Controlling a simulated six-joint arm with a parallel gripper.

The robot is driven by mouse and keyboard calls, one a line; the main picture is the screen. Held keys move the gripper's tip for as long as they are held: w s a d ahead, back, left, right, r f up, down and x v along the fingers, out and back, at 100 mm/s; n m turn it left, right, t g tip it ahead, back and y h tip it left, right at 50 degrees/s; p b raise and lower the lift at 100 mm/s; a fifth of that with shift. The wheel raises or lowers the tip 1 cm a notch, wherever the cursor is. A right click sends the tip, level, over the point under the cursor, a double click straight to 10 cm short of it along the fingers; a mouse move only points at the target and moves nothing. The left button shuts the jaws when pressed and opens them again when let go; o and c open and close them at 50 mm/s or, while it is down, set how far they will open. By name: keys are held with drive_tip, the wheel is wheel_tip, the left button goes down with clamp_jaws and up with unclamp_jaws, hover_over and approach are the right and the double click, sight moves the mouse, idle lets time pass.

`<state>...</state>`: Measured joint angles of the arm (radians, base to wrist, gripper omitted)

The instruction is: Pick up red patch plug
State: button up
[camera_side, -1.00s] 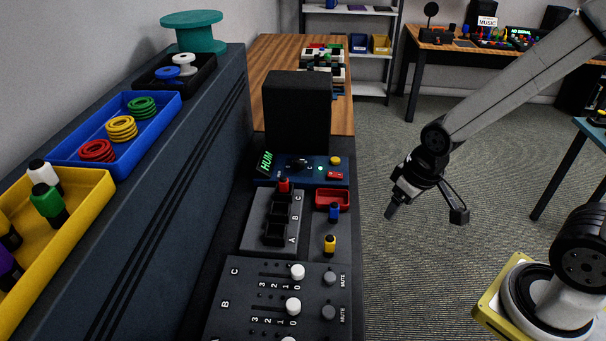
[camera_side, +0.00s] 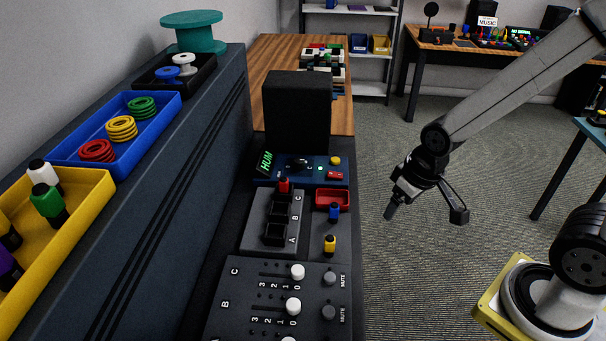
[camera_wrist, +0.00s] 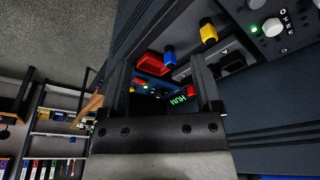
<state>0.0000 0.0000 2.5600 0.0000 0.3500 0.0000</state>
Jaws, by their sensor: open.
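The red patch plug (camera_side: 284,185) stands upright in the slot marked C of the grey A-B-C socket block (camera_side: 255,236), in the side view. In the wrist view the red plug (camera_wrist: 190,91) shows between the two fingers. My gripper (camera_side: 390,212) hangs in the air to the right of the desk, well apart from the plug. Its fingers also show in the wrist view (camera_wrist: 160,85), spread apart with nothing between them. The other two slots of the block, B and A, look empty.
A blue plug (camera_side: 334,212) and a yellow plug (camera_side: 330,244) stand right of the block, near a small red tray (camera_side: 345,198). A black speaker box (camera_side: 298,110) rises behind the HUM panel (camera_side: 300,178). A fader mixer (camera_side: 240,290) lies in front. Air between gripper and desk is clear.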

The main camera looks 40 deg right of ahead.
drive_tip(key=m+g+y, duration=0.2)
drive_tip(key=m+g, duration=0.1)
drive_tip(key=m, duration=1.5)
hover_over(283, 178)
drive_tip(key=d, duration=0.1)
drive_tip(key=shift+w+f, duration=0.2)
drive_tip(key=shift+f, duration=0.65)
drive_tip(key=shift+f, duration=0.1)
drive_tip(key=shift+a+f, duration=0.15)
drive_tip(key=shift+f, duration=1.1)
drive_tip(key=shift+f, duration=0.1)
drive_tip(key=shift+s+a+f, duration=0.1)
drive_tip(key=shift+a+f, duration=0.1)
drive_tip(key=shift+f, duration=1.05)
drive_tip(key=shift+s+a+f, duration=0.1)
drive_tip(key=shift+a+f, duration=0.05)
drive_tip(key=shift+f, duration=1.05)
